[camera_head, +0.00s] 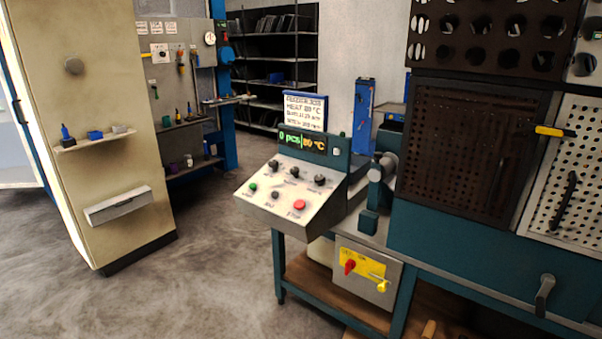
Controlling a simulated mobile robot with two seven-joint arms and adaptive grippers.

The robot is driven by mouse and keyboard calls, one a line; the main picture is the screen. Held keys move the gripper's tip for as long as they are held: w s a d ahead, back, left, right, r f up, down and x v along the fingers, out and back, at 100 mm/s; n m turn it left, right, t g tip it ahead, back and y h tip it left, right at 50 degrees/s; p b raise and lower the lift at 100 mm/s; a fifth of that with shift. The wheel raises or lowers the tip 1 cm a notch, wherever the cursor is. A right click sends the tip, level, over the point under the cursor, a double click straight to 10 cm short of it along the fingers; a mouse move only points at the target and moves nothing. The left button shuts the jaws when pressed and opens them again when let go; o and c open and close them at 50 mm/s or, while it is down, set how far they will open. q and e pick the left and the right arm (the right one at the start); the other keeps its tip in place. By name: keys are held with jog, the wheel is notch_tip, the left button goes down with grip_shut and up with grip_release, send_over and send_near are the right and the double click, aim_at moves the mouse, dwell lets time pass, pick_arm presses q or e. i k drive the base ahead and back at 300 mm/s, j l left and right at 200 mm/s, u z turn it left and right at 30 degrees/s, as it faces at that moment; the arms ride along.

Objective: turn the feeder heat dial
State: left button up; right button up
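A sloped grey control console (248,204) stands on a teal bench in the middle of the view. Its upper row has three black knobs: a left knob (273,165), a middle knob (294,172) and a right knob (320,180). Their labels are too small to read, so I cannot tell which is the heat dial. A display (302,143) above them shows "0 pcs" in green and an orange °C reading, perhaps 80. A job card (305,110) above it has a heat line in °C, not clearly legible. Neither gripper is in view.
Below the knobs are a green button (253,187), a small dark control (275,195) and a red button (300,205). A switch box (354,284) with a red handle hangs under the bench. A beige cabinet (104,172) stands left. The floor (210,265) before the console is clear.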

aim_at(319, 178)
jog(key=i+j+z, duration=0.35)
jog(key=j+z, duration=0.15)
jog(key=i+j+z, duration=0.25)
jog(key=j+z, duration=0.25)
jog(key=j, duration=0.15)
jog(key=i+j+z, duration=0.1)
jog(key=j+z, duration=0.15)
jog(key=j, duration=0.1)
